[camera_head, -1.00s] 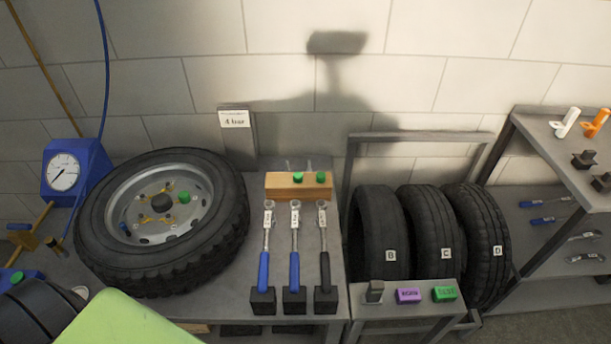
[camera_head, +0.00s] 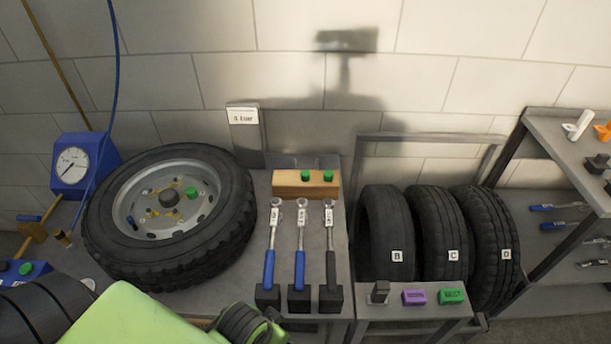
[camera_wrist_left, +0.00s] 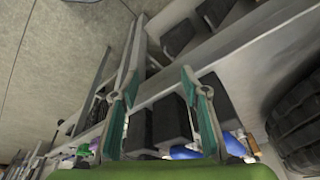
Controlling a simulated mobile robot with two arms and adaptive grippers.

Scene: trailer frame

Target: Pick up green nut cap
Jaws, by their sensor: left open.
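Green nut caps show in the head view: one on the wheel (camera_head: 191,193), two on the wooden block, a left one (camera_head: 305,176) and a right one (camera_head: 328,176), and one at the lower left (camera_head: 26,268) by a blue box. The wooden block (camera_head: 290,190) stands at the back of the bench. My green left arm reaches in along the bottom edge of the head view, its gripper out of that picture. In the left wrist view my left gripper (camera_wrist_left: 161,78) is open and empty, over or near black tool stands (camera_wrist_left: 172,122). No nut cap is clear there. My right gripper is not in view.
Several upright wrenches (camera_head: 300,240) stand in front of the wooden block. The large wheel with tyre (camera_head: 120,260) lies to the left. A rack with tyres (camera_head: 385,230) and a shelf (camera_head: 560,190) are to the right. A pressure gauge (camera_head: 72,165) is at the left.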

